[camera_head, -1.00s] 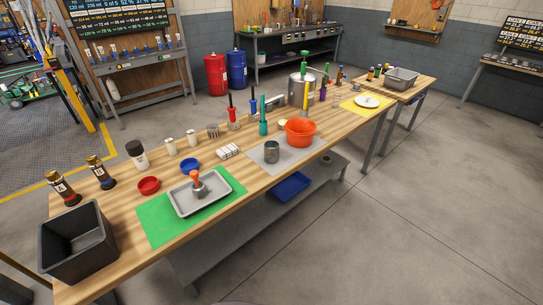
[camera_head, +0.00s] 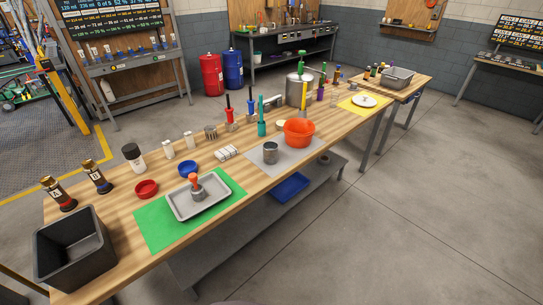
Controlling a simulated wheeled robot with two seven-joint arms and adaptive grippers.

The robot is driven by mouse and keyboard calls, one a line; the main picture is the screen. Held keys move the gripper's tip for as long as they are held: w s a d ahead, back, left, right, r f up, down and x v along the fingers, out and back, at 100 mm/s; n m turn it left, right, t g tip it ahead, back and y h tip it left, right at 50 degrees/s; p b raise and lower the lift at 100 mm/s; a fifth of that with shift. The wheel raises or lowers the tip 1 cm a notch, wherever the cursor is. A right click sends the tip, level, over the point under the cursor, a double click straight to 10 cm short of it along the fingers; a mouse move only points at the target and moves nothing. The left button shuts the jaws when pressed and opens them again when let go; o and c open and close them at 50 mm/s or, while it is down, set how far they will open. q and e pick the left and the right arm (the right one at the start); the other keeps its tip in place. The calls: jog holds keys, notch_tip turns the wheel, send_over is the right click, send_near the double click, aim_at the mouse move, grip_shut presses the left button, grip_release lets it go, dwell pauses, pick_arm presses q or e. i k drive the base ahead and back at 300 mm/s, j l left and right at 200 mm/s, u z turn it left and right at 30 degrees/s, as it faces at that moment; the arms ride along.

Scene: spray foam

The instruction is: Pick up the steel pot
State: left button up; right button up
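A large steel pot (camera_head: 299,90) stands upright toward the far half of the long wooden workbench (camera_head: 335,125), with a green-handled tool rising at its top. Neither of my grippers shows in the head view, and nothing is seen touching the pot.
A green mat (camera_head: 160,222) with a metal tray (camera_head: 212,205) and a black bin (camera_head: 75,255) occupy the near left. Upright tools and small bottles line the bench's back edge. Open floor (camera_head: 400,230) lies to the right.

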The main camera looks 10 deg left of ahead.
aim_at(270, 148)
jog(key=i+j+z, duration=0.2)
jog(key=j, duration=0.2)
jog(key=j+z, duration=0.2)
jog(key=j, duration=0.15)
jog(key=i+j+z, duration=0.2)
jog(key=j, duration=0.25)
jog(key=k, duration=0.1)
